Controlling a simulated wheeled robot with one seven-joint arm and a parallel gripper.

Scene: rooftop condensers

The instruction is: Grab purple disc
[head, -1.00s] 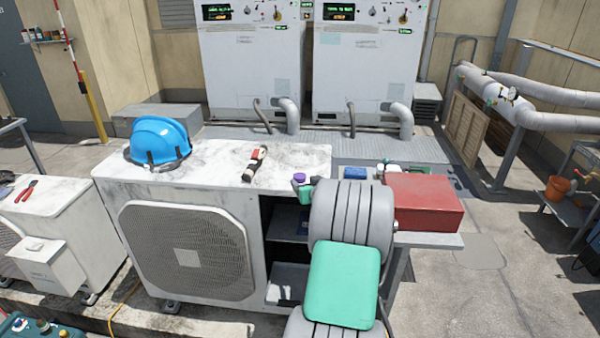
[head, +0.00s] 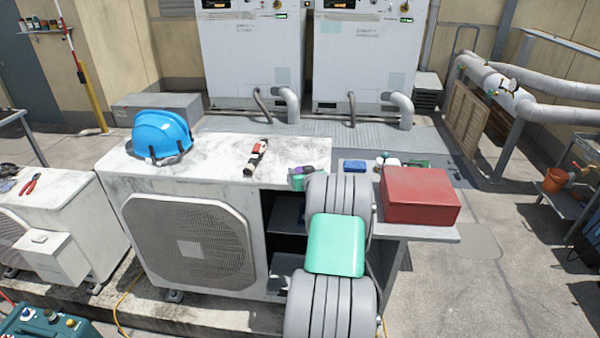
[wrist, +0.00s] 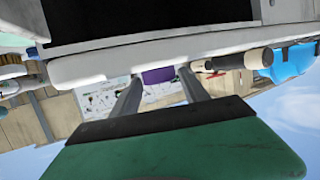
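The purple disc (head: 308,170) is at the right end of the white condenser top (head: 215,155), partly hidden by my arm. In the wrist view the purple disc (wrist: 158,76) shows edge-on between the two grey fingers of my gripper (wrist: 160,82). The fingers are apart, with a narrow gap visible on each side of the disc, so my gripper looks open around it. In the head view only the teal body of my gripper (head: 298,182) shows, just beside the disc; its fingers are hidden.
A flashlight-like tool (head: 256,157) and a blue hard hat (head: 160,137) lie on the condenser top. A red box (head: 420,195) stands on a side shelf right of my arm, with a blue block (head: 354,166) behind it. Open shelves (head: 290,215) lie below.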

